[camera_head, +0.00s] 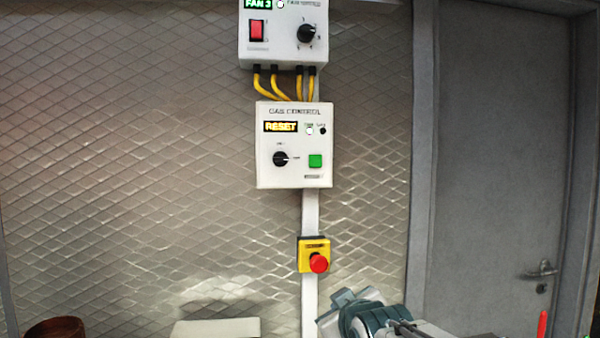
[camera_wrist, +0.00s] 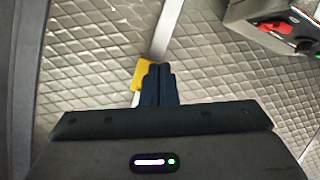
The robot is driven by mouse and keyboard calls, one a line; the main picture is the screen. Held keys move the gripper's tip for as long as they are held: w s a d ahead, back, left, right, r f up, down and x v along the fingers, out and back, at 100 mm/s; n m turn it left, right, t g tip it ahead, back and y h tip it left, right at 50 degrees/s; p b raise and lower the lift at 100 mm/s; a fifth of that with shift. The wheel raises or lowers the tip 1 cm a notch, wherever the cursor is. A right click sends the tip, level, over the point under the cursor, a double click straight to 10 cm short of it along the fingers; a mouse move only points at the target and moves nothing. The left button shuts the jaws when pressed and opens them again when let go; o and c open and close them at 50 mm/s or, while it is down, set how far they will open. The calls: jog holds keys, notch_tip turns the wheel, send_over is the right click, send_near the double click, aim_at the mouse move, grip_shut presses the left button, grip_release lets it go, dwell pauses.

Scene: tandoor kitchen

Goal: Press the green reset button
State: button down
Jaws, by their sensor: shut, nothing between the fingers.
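A lit RESET display (camera_head: 281,127) and a black knob (camera_head: 280,159) are on the same box. My gripper (camera_wrist: 158,84) is shut and empty in the wrist view, its fingers overlapping part of a yellow box (camera_wrist: 143,72). In the head view my arm end is at the bottom, below and right of the gas control box and apart from the button. The green button does not show in the wrist view.
A yellow box with a red mushroom button (camera_head: 319,262) is below the gas control box. The fan control box (camera_head: 283,47) with yellow cables is above. A grey door (camera_head: 500,150) is at right. A grey box (camera_wrist: 252,13) with a red switch shows in the wrist view.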

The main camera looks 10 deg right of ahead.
aim_at(321, 165)
jog(key=w+r+n+t+y, duration=0.1)
jog(key=r+n+t, duration=0.1)
jog(key=r, duration=0.6)
jog(key=w+r+n+t+y, duration=0.1)
jog(key=r+n+t, duration=0.2)
jog(key=r, duration=0.6)
jog(key=w+a+r+n+t+y, duration=0.1)
jog(key=r+n+t, duration=0.2)
jog(key=r+t, duration=0.3)
notch_tip(321, 165, up, 2)
jog(key=shift+w+r+y, duration=0.25)
jog(key=shift+w+y, duration=0.05)
jog(key=shift+y, duration=0.1)
jog(key=shift+a, duration=0.1)
jog(key=shift+p, duration=0.3)
jog(key=w+p, duration=0.4)
jog(key=w, duration=0.3)
jog(key=shift+w, duration=0.95)
jog(key=shift+w+b, duration=0.1)
jog(key=shift+b, duration=0.2)
jog(key=shift+w, duration=0.3)
